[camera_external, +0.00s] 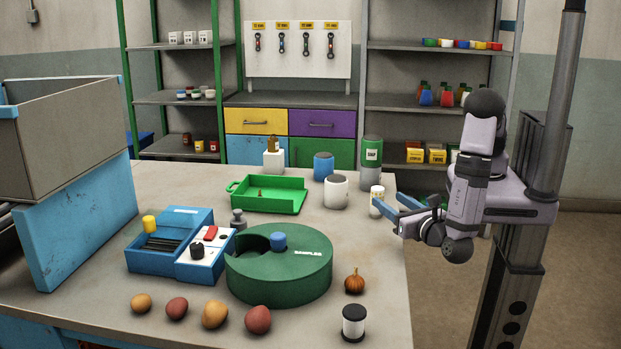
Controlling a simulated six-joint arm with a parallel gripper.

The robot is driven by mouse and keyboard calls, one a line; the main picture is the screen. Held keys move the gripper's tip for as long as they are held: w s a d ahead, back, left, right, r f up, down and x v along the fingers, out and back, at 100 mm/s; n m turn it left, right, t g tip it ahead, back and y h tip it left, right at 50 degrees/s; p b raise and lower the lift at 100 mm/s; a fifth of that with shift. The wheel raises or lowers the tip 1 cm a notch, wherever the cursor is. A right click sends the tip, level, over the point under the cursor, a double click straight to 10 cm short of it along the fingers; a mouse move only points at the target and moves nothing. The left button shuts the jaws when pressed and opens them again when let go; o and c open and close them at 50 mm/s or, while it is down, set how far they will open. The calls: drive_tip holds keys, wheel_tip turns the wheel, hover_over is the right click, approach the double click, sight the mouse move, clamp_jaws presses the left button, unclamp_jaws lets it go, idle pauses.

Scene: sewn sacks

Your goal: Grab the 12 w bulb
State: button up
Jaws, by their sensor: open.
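No thing in view carries a readable 12 w mark, and I cannot make out a bulb for certain. A small white cylinder with a yellowish top (377,193) stands upright near the table's right edge. My gripper (388,200) has blue fingers, spread apart, and reaches in from the right beside this white cylinder. One finger overlaps its lower part in the picture. I cannot tell whether they touch. Nothing is visibly held.
A green tray (240,203), white canister (336,192), blue canister (323,166) and green-and-grey canister (372,165) stand left of and behind my gripper. A green round drum (278,280), blue device (165,262), small pumpkin (354,282) and black-and-white jar (353,323) are nearer the front.

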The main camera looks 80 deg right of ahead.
sight(381, 198)
drive_tip(key=shift+f, duration=0.45)
drive_tip(key=shift+p+x, duration=2)
drive_tip(key=shift+x, duration=1.3)
drive_tip(key=shift+w+d, duration=0.2)
drive_tip(key=shift+d, duration=0.15)
drive_tip(key=c, duration=1.1)
